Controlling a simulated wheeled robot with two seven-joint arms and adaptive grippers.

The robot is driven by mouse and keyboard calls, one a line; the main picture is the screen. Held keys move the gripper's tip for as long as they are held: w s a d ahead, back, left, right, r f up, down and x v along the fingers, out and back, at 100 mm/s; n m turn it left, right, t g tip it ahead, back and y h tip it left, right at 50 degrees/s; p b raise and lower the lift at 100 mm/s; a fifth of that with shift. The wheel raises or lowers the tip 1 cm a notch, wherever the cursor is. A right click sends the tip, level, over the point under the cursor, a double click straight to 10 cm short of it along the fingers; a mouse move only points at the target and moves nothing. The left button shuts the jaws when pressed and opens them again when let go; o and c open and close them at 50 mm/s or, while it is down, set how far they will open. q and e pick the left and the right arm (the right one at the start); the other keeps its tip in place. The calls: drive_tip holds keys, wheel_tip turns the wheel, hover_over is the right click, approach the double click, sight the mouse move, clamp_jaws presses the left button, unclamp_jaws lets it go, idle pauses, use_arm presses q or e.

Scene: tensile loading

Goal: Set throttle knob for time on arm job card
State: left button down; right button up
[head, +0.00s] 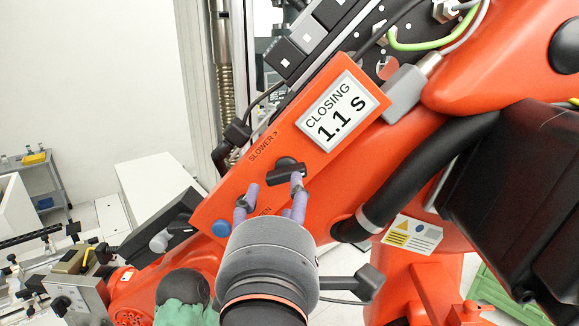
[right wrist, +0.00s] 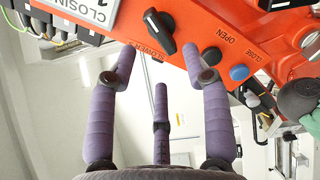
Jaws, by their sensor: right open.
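The black throttle knob (head: 285,174) sits on the sloping orange panel, with the printed word SLOWER above it. It also shows in the right wrist view (right wrist: 160,32), its bar tilted. The display (head: 340,112) reads CLOSING 1.1 S. My right gripper (head: 272,187) is open, its purple fingers reaching up at the panel. In the right wrist view its fingertips (right wrist: 158,60) lie on either side of and below the knob; I cannot tell whether any touches it. A small card (head: 411,235) with a yellow triangle and a blue circle is on the orange arm; its text is unreadable. My left gripper is out of view.
A black hose (head: 420,165) and a grey connector (head: 408,90) lie to the right. A shelf cart (head: 40,180) stands far left.

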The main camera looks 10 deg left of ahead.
sight(281, 177)
drive_tip(key=p+x, duration=0.2)
drive_tip(key=x, duration=0.5)
drive_tip(key=shift+w+a, duration=0.1)
drive_tip(key=shift+w, duration=0.15)
drive_tip(key=c, duration=0.8)
